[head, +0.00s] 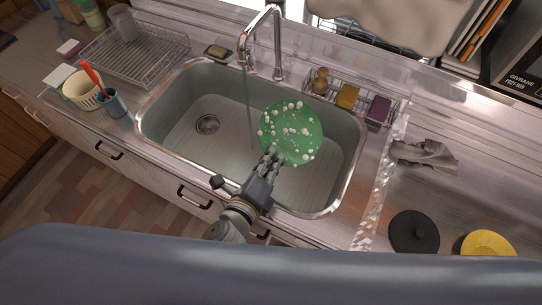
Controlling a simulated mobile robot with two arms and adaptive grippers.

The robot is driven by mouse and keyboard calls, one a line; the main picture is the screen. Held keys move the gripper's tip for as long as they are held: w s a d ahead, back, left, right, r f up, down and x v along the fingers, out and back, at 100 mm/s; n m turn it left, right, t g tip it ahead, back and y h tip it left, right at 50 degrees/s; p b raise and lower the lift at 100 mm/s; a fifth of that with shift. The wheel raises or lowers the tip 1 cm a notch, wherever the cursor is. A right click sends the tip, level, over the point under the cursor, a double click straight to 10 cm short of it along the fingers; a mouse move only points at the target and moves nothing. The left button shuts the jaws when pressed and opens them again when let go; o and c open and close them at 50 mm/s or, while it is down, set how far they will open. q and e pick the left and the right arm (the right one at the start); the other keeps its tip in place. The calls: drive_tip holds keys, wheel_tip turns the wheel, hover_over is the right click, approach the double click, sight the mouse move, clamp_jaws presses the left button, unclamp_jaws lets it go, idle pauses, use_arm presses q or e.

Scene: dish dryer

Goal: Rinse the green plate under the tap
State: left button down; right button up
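The green plate (291,130) is dotted with white suds and is over the right half of the sink (168,123). My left gripper (272,156) is at the plate's lower left edge and appears shut on it. The fingertips overlap the rim. The metal tap (262,36) stands behind the sink, and a thin stream of water (248,105) falls from its spout. The stream passes just left of the plate. My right gripper is not in view.
A wire dish rack (140,66) with a cup stands at the left. A wire caddy (350,99) with sponges is behind the sink at right. A grey cloth (425,154), a black disc (414,232) and a yellow disc (487,244) lie on the right counter.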

sight(263, 148)
use_arm(q)
drive_tip(key=w, duration=0.1)
drive_tip(key=w+a, duration=0.2)
drive_tip(key=w, duration=0.1)
drive_tip(key=shift+a+f, duration=0.2)
drive_tip(key=shift+f, duration=0.2)
drive_tip(key=w+a+f, duration=0.2)
drive_tip(key=w+a, duration=0.3)
drive_tip(key=w, duration=0.3)
drive_tip(key=shift+b, duration=0.35)
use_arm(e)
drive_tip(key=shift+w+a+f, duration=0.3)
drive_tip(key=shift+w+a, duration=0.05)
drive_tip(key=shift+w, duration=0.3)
use_arm(q)
drive_tip(key=shift+d+r, duration=0.1)
drive_tip(key=shift+d, duration=0.05)
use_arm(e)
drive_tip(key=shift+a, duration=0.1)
use_arm(q)
drive_tip(key=shift+w+d, duration=0.3)
drive_tip(key=shift+d, duration=0.15)
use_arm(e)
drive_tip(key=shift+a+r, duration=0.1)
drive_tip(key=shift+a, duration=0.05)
use_arm(q)
drive_tip(key=shift+s+a, duration=0.1)
